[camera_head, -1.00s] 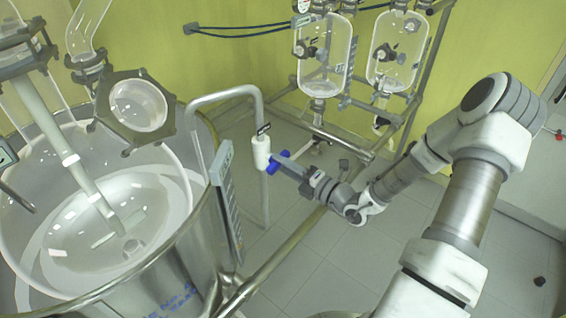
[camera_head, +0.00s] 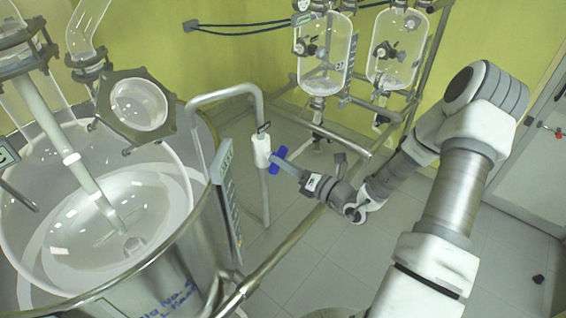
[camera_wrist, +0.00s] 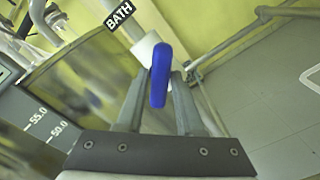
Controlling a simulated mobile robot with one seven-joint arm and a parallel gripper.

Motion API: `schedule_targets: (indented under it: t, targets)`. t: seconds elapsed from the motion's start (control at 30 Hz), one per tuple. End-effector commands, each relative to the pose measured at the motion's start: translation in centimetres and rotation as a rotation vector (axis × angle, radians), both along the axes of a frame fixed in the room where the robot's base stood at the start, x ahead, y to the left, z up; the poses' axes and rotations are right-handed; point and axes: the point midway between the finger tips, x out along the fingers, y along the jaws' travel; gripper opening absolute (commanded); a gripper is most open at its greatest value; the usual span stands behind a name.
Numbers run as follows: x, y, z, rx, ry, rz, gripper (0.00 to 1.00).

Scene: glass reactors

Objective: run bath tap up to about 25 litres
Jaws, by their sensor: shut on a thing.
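The bath tap is a white valve body (camera_head: 261,150) on a bent grey pipe beside the steel bath vessel (camera_head: 185,262). Its blue handle (camera_head: 277,160) faces my gripper. My gripper (camera_head: 283,164) is at the handle, coming from the right. In the wrist view the blue handle (camera_wrist: 161,75) stands between the two fingers, and my gripper (camera_wrist: 160,92) is shut on it. A black BATH label (camera_wrist: 118,15) sits above the valve. A level scale (camera_wrist: 40,118) shows 55.0 and 50.0 marks at the left. I cannot make out the water level.
A glass reactor vessel (camera_head: 130,190) with a stirrer sits inside the bath. Two hanging glass vessels (camera_head: 325,55) stand on a metal frame (camera_head: 345,150) behind my arm.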

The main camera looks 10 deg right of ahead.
Motion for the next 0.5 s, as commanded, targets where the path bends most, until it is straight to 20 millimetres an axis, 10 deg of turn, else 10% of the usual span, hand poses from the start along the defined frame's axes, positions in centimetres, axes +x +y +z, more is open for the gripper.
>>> schedule_targets:
  t: [0.4, 0.43, 0.5]
  targets:
    - [-0.08, 0.03, -0.12, -0.006, -0.001, 0.001, 0.0]
    - [-0.08, 0.03, -0.12, -0.006, -0.001, 0.001, 0.41]
    - [-0.08, 0.02, -0.11, -0.006, -0.001, 0.001, 0.54]
